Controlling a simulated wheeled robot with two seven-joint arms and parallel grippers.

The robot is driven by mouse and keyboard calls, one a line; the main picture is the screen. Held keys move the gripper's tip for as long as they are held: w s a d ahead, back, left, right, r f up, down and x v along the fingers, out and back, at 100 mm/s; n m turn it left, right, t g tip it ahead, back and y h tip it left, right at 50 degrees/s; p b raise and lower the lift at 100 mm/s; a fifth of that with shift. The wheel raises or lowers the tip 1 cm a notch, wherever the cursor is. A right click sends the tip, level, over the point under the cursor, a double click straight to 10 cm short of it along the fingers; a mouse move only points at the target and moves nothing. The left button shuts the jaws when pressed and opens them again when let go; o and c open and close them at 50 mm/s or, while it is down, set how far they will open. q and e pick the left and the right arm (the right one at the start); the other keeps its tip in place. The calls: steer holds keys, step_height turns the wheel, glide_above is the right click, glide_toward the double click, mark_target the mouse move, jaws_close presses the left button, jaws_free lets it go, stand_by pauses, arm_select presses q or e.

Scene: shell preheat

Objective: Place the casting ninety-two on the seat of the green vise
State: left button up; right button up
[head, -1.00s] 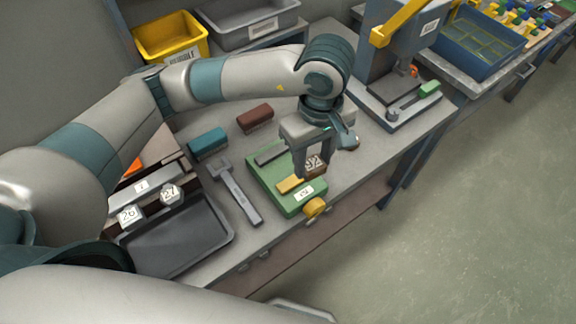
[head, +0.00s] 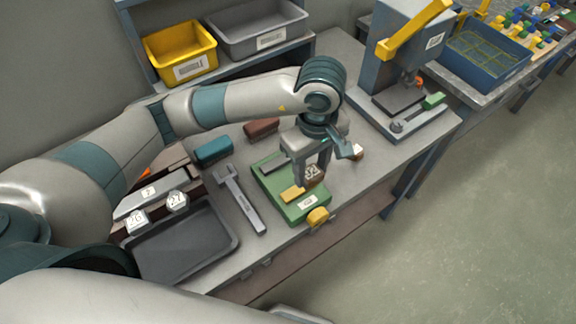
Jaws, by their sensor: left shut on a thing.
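My left gripper (head: 311,175) is shut on the casting ninety-two (head: 312,172), a small brown block with a white numbered face. It holds the casting over or at the green vise (head: 268,184), beside the vise's yellow jaw (head: 293,194). Whether the casting touches the seat cannot be told, because the fingers hide part of it. The vise has a white label in front and a yellow knob (head: 318,217). My right gripper is not in view.
Castings 26 (head: 136,222) and 27 (head: 177,201) stand by a dark tray (head: 185,245). Teal (head: 213,151) and brown (head: 262,129) brushes lie behind. A press (head: 400,55) stands at the right. A small brown-and-white piece (head: 357,152) lies near the gripper.

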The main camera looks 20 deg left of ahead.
arm_select(q)
steer(key=w+a+f+p, duration=0.1)
steer(key=a, duration=0.1)
steer(key=w+a+f, duration=0.1)
steer(key=a, duration=0.1)
steer(key=w+a+f+p, duration=0.1)
steer(key=a+f, duration=0.1)
steer(key=shift+w+p, duration=0.3)
steer(key=shift+p, duration=0.05)
steer(key=shift+w+a+f, duration=0.2)
steer(key=shift+a+f, duration=0.1)
steer(key=shift+f+p, duration=0.35)
steer(key=shift+p, duration=0.1)
steer(key=shift+f+p, duration=0.7)
steer(key=shift+f, duration=0.9)
steer(key=shift+f, duration=0.1)
